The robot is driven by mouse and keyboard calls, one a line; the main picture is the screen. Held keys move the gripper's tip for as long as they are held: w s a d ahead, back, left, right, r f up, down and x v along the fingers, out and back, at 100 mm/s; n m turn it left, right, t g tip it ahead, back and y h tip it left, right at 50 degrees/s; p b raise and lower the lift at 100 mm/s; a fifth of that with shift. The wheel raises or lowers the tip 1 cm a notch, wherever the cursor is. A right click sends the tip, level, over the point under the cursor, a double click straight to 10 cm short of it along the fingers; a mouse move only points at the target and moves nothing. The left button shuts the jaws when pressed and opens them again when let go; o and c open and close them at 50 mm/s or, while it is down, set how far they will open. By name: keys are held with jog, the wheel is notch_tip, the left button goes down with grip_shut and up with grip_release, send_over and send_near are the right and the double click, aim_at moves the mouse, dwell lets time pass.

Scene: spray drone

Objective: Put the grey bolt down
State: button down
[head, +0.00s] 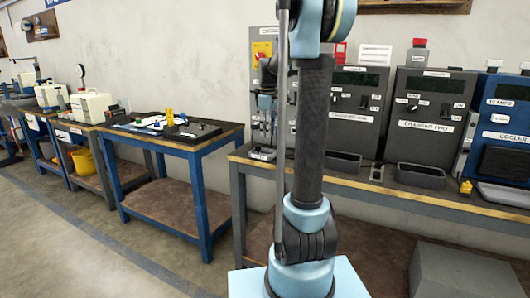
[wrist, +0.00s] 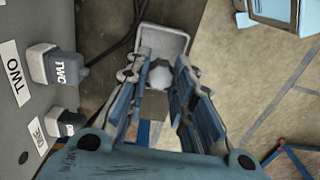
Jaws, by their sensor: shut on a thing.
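My gripper (wrist: 159,72) is shut on the grey bolt (wrist: 160,78), whose pale rounded end shows between the fingertips in the wrist view. The rest of the bolt is hidden by the fingers. In the head view my gripper (head: 264,125) hangs behind and left of my arm, over the left end of the right bench; the bolt is too small to make out there. A small grey tray (wrist: 168,36) lies just beyond the fingertips in the wrist view. I cannot tell whether the bolt touches it. The tray (head: 262,153) also shows on the bench below my gripper.
Charger panels (head: 432,110) stand along the back of the right bench (head: 420,196). Plugs marked TWO (wrist: 66,67) and ONE (wrist: 66,124) stick out left of my gripper. A blue-legged table (head: 160,138) with a dark drone stands to the left, across a floor gap.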

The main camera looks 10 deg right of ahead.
jog(key=shift+f, duration=3.65)
jog(key=c, duration=1.4)
grip_release()
notch_tip(320, 180, up, 12)
jog(key=shift+f, duration=0.1)
jog(key=s+f+m, duration=0.3)
jog(key=s+f, duration=0.4)
jog(key=s, duration=0.4)
jog(key=s+f+m+t, duration=0.1)
jog(key=s+f+m, duration=0.3)
jog(key=s+f, duration=0.3)
jog(key=s+f+m+t, duration=0.1)
jog(key=s+f+m, duration=0.2)
jog(key=s+f, duration=0.4)
jog(key=s, duration=0.9)
jog(key=shift+s+f+m, duration=0.2)
jog(key=shift+s+m, duration=0.1)
jog(key=shift+s, duration=0.1)
